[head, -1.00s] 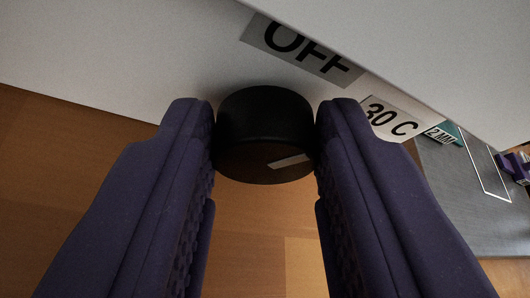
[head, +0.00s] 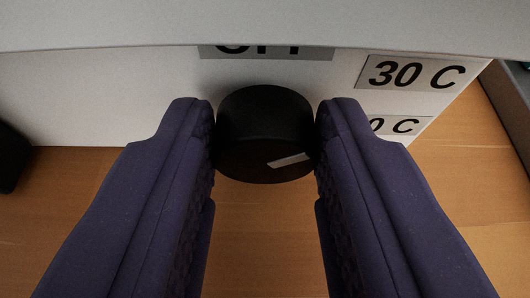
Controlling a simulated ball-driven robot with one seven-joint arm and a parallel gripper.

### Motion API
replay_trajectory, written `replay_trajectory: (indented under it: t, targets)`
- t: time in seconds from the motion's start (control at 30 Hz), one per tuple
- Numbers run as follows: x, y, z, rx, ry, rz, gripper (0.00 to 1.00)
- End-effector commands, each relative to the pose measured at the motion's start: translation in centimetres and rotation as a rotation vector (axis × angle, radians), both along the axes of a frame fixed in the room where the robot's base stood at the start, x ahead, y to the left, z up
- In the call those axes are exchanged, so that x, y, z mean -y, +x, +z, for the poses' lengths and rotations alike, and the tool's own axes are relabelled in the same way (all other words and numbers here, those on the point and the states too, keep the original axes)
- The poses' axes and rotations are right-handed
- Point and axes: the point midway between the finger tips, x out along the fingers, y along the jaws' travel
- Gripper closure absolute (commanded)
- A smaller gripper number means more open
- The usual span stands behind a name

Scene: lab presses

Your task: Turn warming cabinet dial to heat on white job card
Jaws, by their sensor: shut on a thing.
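The black dial (head: 265,125) sits on the white front of the warming cabinet (head: 130,90). A pale pointer mark on the dial's face points to the right and slightly up in the view. My gripper (head: 265,138) is shut on the dial, one purple finger on each side. A grey OFF label (head: 266,52), partly cut off by the cabinet's upper edge, is above the dial. A 30 C label (head: 412,73) is at upper right. Below it another label (head: 398,125) reads "0 C", its first part hidden by the right finger. The white job card is not in view.
A wooden surface (head: 265,230) lies below the cabinet front. A dark object (head: 12,158) stands at the left edge. A dark grey edged thing (head: 512,100) is at the far right.

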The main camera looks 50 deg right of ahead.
Motion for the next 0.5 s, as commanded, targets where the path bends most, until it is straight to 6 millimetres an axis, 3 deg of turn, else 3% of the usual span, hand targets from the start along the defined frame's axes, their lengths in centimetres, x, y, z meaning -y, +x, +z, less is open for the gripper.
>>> replay_trajectory:
  t: [0.3, 0.33, 0.37, 0.5]
  targets:
    - [-0.07, -0.01, -0.10, -0.002, 0.003, 0.001, 0.95]
    - [-0.07, -0.01, -0.11, -0.002, 0.003, 0.001, 0.58]
    - [-0.07, -0.01, -0.11, -0.002, 0.003, 0.001, 0.54]
    - [-0.05, 0.00, -0.07, -0.001, 0.002, 0.000, 0.54]
